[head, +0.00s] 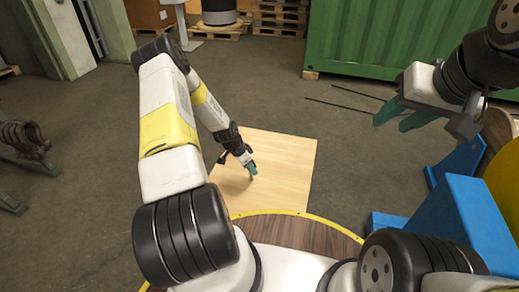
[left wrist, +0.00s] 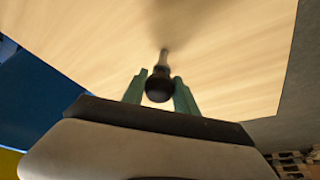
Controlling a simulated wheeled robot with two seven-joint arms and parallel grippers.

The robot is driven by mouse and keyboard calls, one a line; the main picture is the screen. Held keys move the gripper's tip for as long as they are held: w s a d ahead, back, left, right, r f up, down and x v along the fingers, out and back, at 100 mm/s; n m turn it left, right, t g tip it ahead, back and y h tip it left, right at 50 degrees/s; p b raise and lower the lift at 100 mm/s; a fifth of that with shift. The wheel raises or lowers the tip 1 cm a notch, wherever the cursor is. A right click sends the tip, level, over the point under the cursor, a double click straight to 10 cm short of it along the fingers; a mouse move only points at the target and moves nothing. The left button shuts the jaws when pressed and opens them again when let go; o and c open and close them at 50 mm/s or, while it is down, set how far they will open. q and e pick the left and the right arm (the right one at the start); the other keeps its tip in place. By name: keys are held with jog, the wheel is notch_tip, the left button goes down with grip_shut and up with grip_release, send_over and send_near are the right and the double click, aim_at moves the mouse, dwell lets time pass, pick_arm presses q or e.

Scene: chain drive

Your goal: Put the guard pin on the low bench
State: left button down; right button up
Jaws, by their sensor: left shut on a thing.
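My left gripper (head: 252,170) is low over the light wooden top of the low bench (head: 285,150). In the left wrist view its two green fingers (left wrist: 158,92) are shut on the guard pin (left wrist: 160,82), which has a black ball knob and a thin metal shank. The shank points away from the gripper toward the bench top, with a dark blurred shadow by its tip. I cannot tell whether the tip touches the wood. In the head view the pin is too small to make out. My right gripper (head: 394,120) is open and empty, raised at the right.
A blue stand (head: 465,225) with a yellow round part (head: 505,180) is at the right. A green container (head: 400,45) and pallets (head: 280,18) are at the back. A rack with a coiled dark part (head: 25,138) is at far left. The visible bench top is otherwise clear.

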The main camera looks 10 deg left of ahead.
pick_arm(q)
jog(key=c, duration=0.9)
grip_release()
jog(key=shift+f, duration=0.1)
jog(key=shift+c, duration=0.2)
jog(key=s+d+r+n+y, duration=0.15)
jog(key=s+r, duration=0.45)
jog(key=r, duration=1.3)
jog(key=s+r+n+y, duration=0.1)
jog(key=s+r+n, duration=0.3)
jog(key=r, duration=1.6)
jog(key=s+d+r+n+t, duration=0.1)
jog(key=s+d+r, duration=0.2)
jog(key=s, duration=0.6)
jog(key=s+d+r+n+t+h, duration=0.1)
jog(key=s+d+r+n+t, duration=0.1)
jog(key=s+r, duration=0.6)
jog(key=shift+s+d+r, duration=0.25)
jog(key=shift+s+d, duration=0.3)
jog(key=shift+s, duration=0.4)
jog(key=shift+n, duration=0.25)
